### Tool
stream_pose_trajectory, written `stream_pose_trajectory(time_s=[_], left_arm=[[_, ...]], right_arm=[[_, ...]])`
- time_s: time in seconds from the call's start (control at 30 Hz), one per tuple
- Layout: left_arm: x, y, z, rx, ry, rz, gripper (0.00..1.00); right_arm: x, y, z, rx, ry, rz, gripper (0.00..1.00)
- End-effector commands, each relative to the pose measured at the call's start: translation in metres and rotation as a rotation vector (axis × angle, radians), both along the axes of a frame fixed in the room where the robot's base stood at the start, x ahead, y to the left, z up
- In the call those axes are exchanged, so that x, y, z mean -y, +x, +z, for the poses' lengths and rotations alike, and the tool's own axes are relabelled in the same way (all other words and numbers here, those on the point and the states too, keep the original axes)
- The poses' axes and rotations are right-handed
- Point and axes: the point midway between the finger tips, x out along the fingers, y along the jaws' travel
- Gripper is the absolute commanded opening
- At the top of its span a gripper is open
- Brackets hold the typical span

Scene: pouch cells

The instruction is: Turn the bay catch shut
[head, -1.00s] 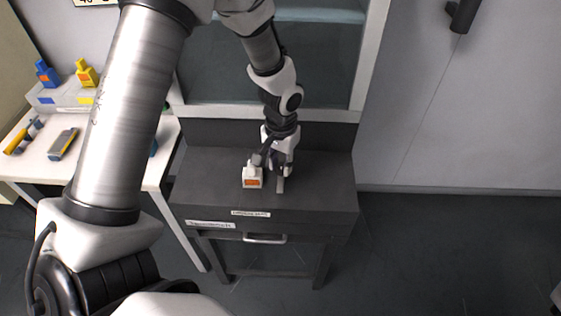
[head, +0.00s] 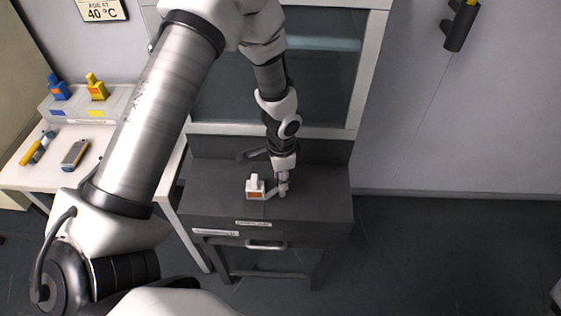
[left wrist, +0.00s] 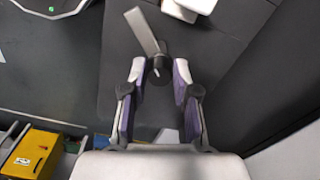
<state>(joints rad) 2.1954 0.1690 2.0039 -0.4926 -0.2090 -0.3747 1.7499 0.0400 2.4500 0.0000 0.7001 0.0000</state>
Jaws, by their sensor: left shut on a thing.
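The bay catch shows in the left wrist view as a flat grey lever (left wrist: 142,31) on a dark round hub (left wrist: 161,66). My left gripper (left wrist: 159,74) is shut on the catch at its hub, with a finger on each side. The lever sticks out beyond the fingertips, up and left in that view. In the head view my left gripper (head: 283,191) points down onto the dark cabinet top (head: 320,200), and its fingers hide most of the catch. My right gripper is not in view.
A white side table (head: 100,140) at left holds a rack with a blue bottle (head: 57,87) and a yellow bottle (head: 96,87), plus handheld tools. A glass-fronted enclosure (head: 320,75) rises behind the cabinet. The cabinet top's right side is clear. A yellow bin (left wrist: 30,153) shows in the wrist view.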

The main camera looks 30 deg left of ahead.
Motion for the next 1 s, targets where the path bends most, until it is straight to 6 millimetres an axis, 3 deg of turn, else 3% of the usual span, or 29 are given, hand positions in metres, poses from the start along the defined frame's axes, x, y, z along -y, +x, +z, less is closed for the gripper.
stream_pose_trajectory(time_s=[0.5, 1.0], left_arm=[[0.0, 0.001, 0.004, 0.005, 0.001, -0.48, 0.0], [0.001, 0.0, 0.0, 0.004, 0.001, -0.759, 0.0]], right_arm=[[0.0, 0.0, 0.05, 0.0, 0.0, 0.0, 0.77], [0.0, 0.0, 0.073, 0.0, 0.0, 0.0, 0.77]])
